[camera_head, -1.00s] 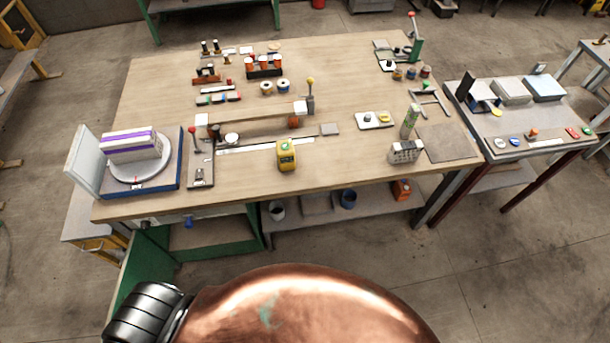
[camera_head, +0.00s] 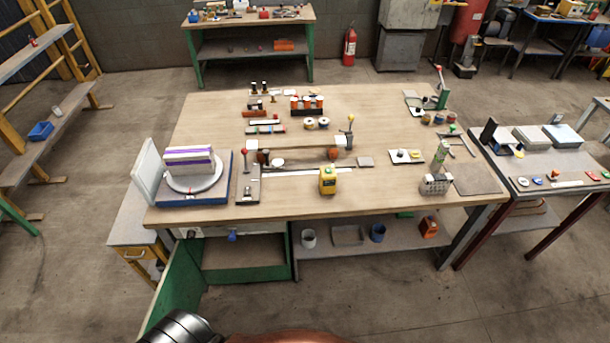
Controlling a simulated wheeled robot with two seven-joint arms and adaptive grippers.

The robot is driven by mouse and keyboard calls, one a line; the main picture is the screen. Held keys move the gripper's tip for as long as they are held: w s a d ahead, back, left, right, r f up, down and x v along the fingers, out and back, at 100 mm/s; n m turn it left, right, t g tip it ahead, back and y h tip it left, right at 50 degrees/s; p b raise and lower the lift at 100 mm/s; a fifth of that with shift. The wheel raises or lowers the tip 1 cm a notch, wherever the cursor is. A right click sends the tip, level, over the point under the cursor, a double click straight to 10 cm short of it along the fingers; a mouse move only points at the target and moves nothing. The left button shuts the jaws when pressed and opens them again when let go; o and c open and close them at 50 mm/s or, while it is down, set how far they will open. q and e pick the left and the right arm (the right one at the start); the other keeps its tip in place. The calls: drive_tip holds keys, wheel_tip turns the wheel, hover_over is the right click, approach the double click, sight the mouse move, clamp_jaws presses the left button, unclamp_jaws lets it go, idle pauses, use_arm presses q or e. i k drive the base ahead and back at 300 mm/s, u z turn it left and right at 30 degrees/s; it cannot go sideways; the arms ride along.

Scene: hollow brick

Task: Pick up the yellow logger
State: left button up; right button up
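The yellow logger (camera_head: 327,181) stands upright near the front edge of the wooden workbench (camera_head: 400,200), about the middle. It is a small yellow box with a dark patch on its front face. Nothing touches it from my side. Neither of my grippers shows in the head view; only parts of my own body show at the bottom edge.
A turntable (camera_head: 194,186) with a white and purple box stands left of the logger. A perforated metal block (camera_head: 436,184) stands to its right. A bridge-like fixture (camera_head: 300,144) lies behind it. The bench front around the logger is clear. A side table (camera_head: 540,165) adjoins at right.

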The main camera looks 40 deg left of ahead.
sight(327, 183)
drive_tip(key=u, duration=0.9)
drive_tip(key=i, duration=0.85)
drive_tip(key=u, duration=0.85)
